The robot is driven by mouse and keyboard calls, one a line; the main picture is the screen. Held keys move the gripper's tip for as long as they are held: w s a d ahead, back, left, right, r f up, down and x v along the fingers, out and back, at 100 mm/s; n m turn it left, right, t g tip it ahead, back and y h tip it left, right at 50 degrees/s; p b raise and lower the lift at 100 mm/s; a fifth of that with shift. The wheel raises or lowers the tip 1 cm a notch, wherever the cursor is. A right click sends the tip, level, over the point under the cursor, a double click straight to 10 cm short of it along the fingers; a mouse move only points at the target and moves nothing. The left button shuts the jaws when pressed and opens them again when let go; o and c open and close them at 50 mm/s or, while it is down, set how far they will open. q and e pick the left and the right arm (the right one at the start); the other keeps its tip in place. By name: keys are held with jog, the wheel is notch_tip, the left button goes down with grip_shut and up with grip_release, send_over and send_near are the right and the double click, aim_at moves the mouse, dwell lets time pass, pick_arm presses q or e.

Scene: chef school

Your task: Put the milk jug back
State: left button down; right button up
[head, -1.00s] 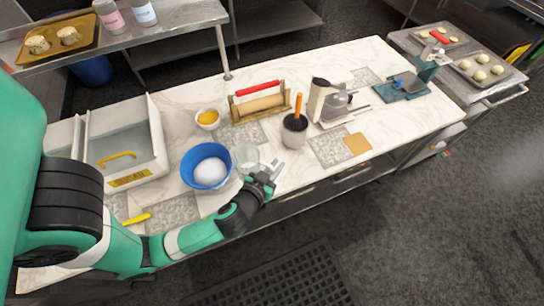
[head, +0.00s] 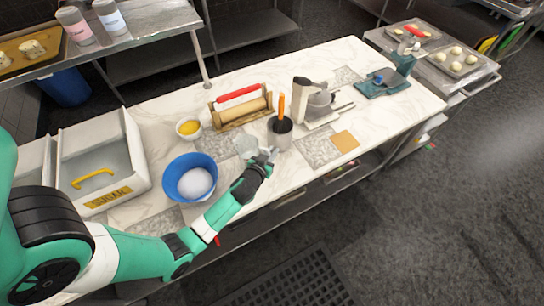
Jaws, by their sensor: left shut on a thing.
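The milk jug looks like the clear glass jug (head: 246,147) near the front middle of the counter. It stands behind and right of the blue bowl, and left of the utensil crock. My left gripper (head: 264,157) reaches in from the left, at the jug's right front side, and is shut on it. The jug looks about upright. I cannot tell whether its base touches the counter. My right gripper is not in view.
A blue bowl (head: 176,186) with white contents is left of the jug. A rolling-pin rack (head: 242,112) and small yolk-coloured bowl (head: 188,128) stand behind. A sugar bin (head: 137,172) is at left.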

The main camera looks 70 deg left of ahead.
pick_arm(q)
notch_tip(320, 180, down, 2)
jog(key=shift+f, duration=0.2)
jog(key=shift+r, duration=0.1)
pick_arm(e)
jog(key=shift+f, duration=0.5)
pick_arm(q)
jog(key=shift+f+b, duration=0.2)
jog(key=shift+b, duration=0.2)
jog(key=c, duration=0.9)
grip_release()
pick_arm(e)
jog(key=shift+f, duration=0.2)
pick_arm(q)
jog(key=shift+r, duration=0.1)
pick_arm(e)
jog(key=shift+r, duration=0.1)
pick_arm(q)
jog(key=shift+s+d+r+p, duration=0.1)
jog(key=shift+d+r+p, duration=0.1)
jog(key=shift+p, duration=0.15)
jog(key=v, duration=1.1)
jog(key=shift+s+d+r+p, duration=0.1)
jog(key=shift+s+d+p, duration=0.1)
jog(key=shift+s+p, duration=0.15)
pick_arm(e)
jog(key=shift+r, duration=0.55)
